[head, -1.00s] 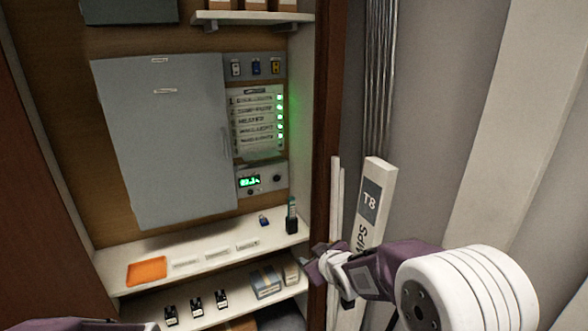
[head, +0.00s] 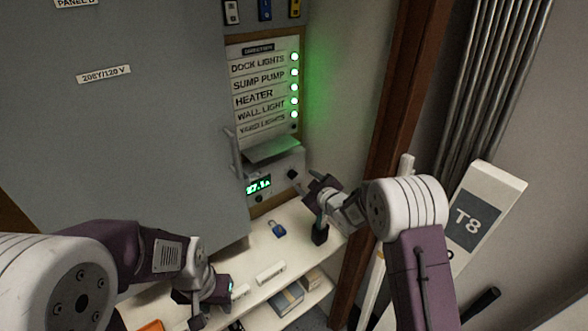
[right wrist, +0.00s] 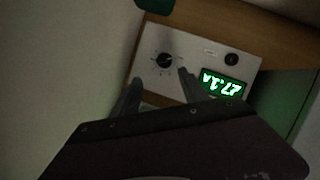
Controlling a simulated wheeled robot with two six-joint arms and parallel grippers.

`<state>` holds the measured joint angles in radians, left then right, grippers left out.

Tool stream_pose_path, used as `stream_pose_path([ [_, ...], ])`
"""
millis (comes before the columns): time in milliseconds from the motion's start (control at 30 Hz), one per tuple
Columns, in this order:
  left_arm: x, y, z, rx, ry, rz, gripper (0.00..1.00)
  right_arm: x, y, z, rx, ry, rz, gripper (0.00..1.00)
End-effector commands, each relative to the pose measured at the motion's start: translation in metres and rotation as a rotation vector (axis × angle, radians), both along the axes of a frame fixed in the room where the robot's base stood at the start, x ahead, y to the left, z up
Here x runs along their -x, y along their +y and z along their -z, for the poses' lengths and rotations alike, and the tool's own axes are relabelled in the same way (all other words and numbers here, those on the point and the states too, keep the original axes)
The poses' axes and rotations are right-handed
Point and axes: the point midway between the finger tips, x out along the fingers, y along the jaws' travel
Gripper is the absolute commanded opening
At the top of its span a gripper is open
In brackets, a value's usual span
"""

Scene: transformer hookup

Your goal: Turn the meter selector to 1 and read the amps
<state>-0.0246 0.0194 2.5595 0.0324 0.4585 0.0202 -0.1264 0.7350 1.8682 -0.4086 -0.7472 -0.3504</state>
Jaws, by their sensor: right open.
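The meter is a pale panel (right wrist: 205,52) below the circuit labels. Its green display (head: 258,185) reads 27.1 A, and the display shows upside down in the right wrist view (right wrist: 222,84). The black selector knob (head: 292,174) is right of the display. In the right wrist view the knob (right wrist: 165,60) has marks around it; its setting is too small to read. My right gripper (head: 318,183) is open, its fingertips (right wrist: 160,84) just short of the knob on either side, apparently not touching. My left gripper (head: 212,302) is low over the shelf; its jaw gap is unclear.
A grey cabinet door (head: 120,130) stands left of the meter. The shelf (head: 262,245) below holds a blue padlock (head: 277,229) and a dark upright tool holder (head: 320,234). A T8 post (head: 468,222) leans at the right.

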Motion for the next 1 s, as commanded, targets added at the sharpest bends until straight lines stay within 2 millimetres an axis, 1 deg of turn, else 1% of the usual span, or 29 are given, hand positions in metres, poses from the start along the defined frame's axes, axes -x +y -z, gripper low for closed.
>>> stream_pose_path([
  [33,0.000,0.000,-0.001,0.000,0.001,0.000,0.36,0.002,0.001,0.006,0.001,0.012,-0.002,0.51],
  [100,0.000,0.000,-0.001,0.000,0.001,0.000,0.36,0.003,0.003,0.012,0.002,0.023,-0.006,0.51],
  [267,0.000,0.000,-0.002,0.000,0.001,0.000,0.36,0.002,0.006,0.013,0.003,0.024,-0.008,0.51],
  [367,0.000,0.000,-0.005,0.000,0.001,0.000,0.36,-0.009,0.011,0.017,0.001,0.024,-0.009,0.51],
  [600,0.000,0.000,-0.014,0.000,0.000,0.000,0.36,-0.051,0.029,0.033,0.002,0.023,-0.009,0.51],
  [700,0.000,0.000,-0.016,0.000,0.000,0.000,0.36,-0.063,0.034,0.039,0.002,0.023,-0.008,0.51],
  [833,0.000,0.000,-0.017,0.000,0.000,0.000,0.36,-0.072,0.038,0.042,0.002,0.024,-0.007,0.51],
  [1000,0.000,0.000,-0.017,0.000,0.000,0.000,0.36,-0.074,0.039,0.044,0.002,0.024,-0.007,0.51],
])
